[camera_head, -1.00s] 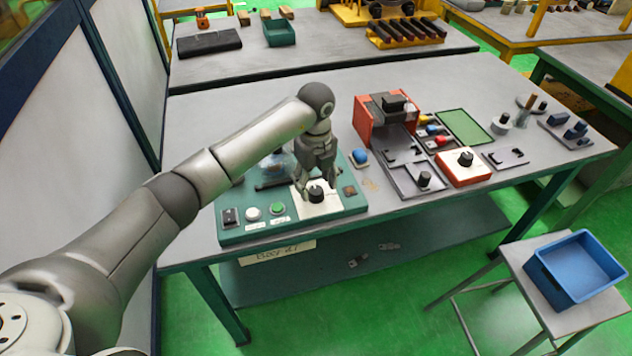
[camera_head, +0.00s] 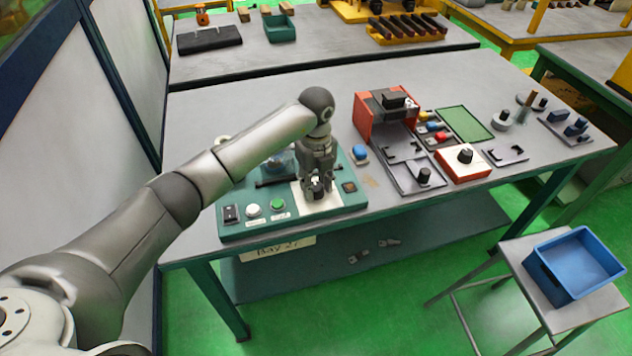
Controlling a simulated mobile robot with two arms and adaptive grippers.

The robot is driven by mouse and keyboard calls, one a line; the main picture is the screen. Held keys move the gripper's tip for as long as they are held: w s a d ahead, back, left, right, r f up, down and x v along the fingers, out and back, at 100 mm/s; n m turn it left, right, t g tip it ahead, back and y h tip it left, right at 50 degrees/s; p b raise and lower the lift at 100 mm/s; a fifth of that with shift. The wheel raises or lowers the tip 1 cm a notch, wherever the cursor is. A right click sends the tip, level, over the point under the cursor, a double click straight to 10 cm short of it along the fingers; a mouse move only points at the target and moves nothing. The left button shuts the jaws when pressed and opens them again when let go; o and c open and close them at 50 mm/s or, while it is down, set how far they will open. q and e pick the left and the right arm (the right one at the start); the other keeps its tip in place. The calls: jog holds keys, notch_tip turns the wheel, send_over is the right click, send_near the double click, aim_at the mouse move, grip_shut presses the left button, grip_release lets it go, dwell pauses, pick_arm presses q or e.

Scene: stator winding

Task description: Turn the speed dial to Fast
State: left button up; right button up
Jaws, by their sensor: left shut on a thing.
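The speed dial (camera_head: 318,193) is a small black knob on a white plate (camera_head: 325,206), on the green control panel (camera_head: 290,227) at the table's front left. My left gripper (camera_head: 318,190) points down over it with its fingers closed around the knob. The fingers hide most of the dial, so its pointer and the setting marks cannot be read. My right gripper is not in view.
The panel also has a black switch (camera_head: 230,214), a white button (camera_head: 253,210) and a green button (camera_head: 277,204). A blue-topped button (camera_head: 360,153), a red fixture (camera_head: 366,122) and a red box with a black knob (camera_head: 463,168) stand to the right. A blue bin (camera_head: 575,265) sits on a stool.

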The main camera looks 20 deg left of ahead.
pick_arm(q)
jog(key=shift+m+b, duration=0.4)
jog(key=shift+m, duration=0.1)
jog(key=shift+f+m+b, duration=0.1)
jog(key=shift+m+b, duration=0.75)
jog(key=shift+m, duration=0.25)
jog(key=m+b, duration=0.3)
jog(key=m, duration=0.2)
jog(key=shift+b, duration=0.4)
jog(key=m+b, duration=0.3)
jog(key=m, duration=0.2)
jog(key=shift+m+b, duration=1.1)
jog(key=shift+m, duration=1.1)
jog(key=shift+r, duration=0.2)
jog(key=o, duration=1)
